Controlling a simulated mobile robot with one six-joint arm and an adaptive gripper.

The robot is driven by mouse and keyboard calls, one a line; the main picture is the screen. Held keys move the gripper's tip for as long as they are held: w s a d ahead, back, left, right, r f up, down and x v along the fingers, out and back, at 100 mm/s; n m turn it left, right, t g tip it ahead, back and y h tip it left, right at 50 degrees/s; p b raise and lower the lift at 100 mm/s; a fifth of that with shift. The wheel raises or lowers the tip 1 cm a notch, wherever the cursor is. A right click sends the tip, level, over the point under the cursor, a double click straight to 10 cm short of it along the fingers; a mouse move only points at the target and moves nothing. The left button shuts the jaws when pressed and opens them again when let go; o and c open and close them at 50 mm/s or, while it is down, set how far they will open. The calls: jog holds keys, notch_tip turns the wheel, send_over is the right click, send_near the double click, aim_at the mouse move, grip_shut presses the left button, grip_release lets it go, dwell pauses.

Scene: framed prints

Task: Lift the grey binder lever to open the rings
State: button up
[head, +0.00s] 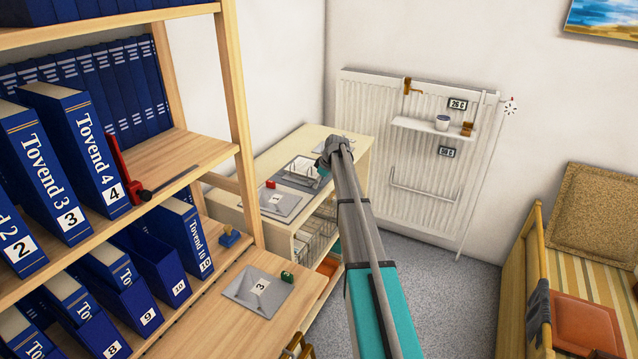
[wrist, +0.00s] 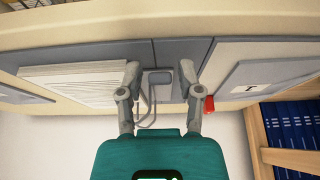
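The grey binder lever (wrist: 148,115) is a bent wire loop by the metal ring mechanism at the spine. My gripper (wrist: 162,75) is open over the spine, one finger on each side of the mechanism. I cannot tell whether a finger touches it. In the head view my gripper (head: 324,168) is small and partly hidden by my arm.
A small red block (wrist: 209,104) sits beside the binder. The low cabinet (head: 345,150) has wire baskets below. A shelf (head: 180,170) with blue binders stands at left, with another grey item labelled 3 (head: 257,290). A radiator (head: 420,200) is behind and a cushioned bench (head: 525,290) at right.

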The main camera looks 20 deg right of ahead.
grip_shut()
jog(key=shift+r, duration=0.15)
jog(key=shift+w+a+r+g+h+p, duration=0.25)
jog(key=shift+w+r+g+h+p, duration=0.2)
jog(key=shift+g+h+p, duration=0.6)
jog(key=shift+w+a+r+g+h+p, duration=0.35)
jog(key=shift+g+h+p, duration=0.25)
jog(key=shift+g, duration=0.25)
jog(key=g, duration=0.1)
jog(key=g+h, duration=0.1)
jog(key=w+h, duration=0.1)
jog(key=shift+a+r+g+b, duration=0.25)
jog(key=shift+a+g+b, duration=0.05)
jog(key=shift+a+g, duration=0.1)
jog(key=shift+w+a+r+g+h+b, duration=0.15)
jog(key=shift+w+a+g+h+b, duration=0.05)
jog(key=shift+g+h+b, duration=0.35)
jog(key=shift+w+a+r+g+h+b, duration=0.1)
jog(key=shift+w+a+g+h+b, duration=0.1)
jog(key=shift+g+h+b, duration=0.35)
